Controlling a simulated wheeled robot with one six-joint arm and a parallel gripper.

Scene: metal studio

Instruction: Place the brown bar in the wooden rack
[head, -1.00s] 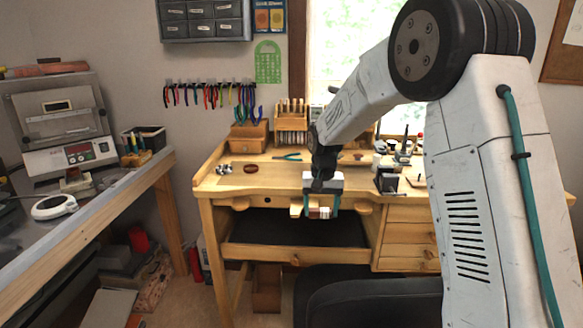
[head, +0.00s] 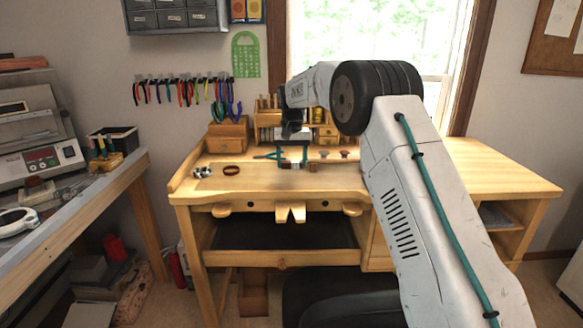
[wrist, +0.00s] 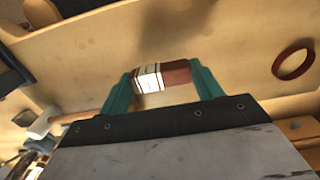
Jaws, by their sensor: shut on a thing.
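My gripper (head: 292,153) is over the bench top, in front of the wooden fittings at its back. Its teal fingers are shut on the brown bar (head: 291,164), which also shows in the wrist view (wrist: 179,76). The bar is reddish brown with a white printed label at one end, and lies crosswise between the fingertips. It looks just above the bench surface; I cannot tell the exact gap. A slotted wooden rack (head: 268,118) stands at the back of the bench, partly hidden by my arm.
A wooden block with pliers (head: 228,134) stands left of the rack. A brown ring (head: 231,170) lies on the workbench (head: 330,182), left of my gripper; it shows at right in the wrist view (wrist: 293,60). Teal-handled pliers (head: 266,156) lie close to the gripper. The bench's right side is clear.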

